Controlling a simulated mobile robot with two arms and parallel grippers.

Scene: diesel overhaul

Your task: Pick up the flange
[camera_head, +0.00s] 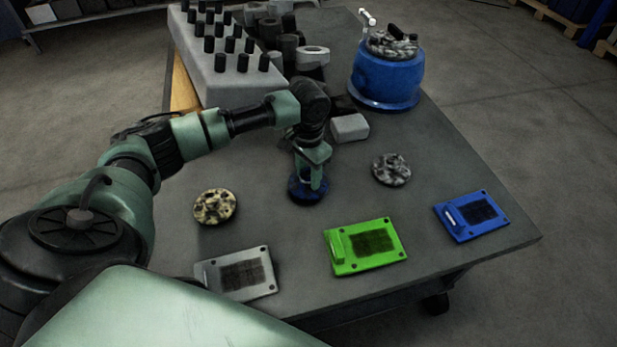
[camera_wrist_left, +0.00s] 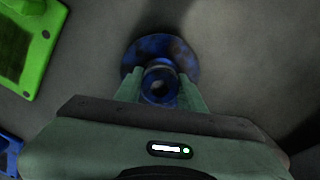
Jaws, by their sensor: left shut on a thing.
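The flange (camera_head: 303,194) is a round blue disc with a raised hub, near the middle of the table. In the left wrist view the flange (camera_wrist_left: 183,48) shows below my fingers, with its hub ring between them. My left gripper (camera_head: 312,182) points down over it and is shut on the hub; the left wrist view shows a finger on either side (camera_wrist_left: 160,88). I cannot tell whether the disc still touches the table. The gripper hides part of the flange in the head view. My right gripper is not in view.
On the table (camera_head: 440,160) lie a yellowish speckled disc (camera_head: 214,206), a grey speckled disc (camera_head: 391,169), and grey (camera_head: 240,274), green (camera_head: 365,246) and blue (camera_head: 472,215) plates. A blue drum (camera_head: 386,78) and a rack with black pegs (camera_head: 225,60) stand behind.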

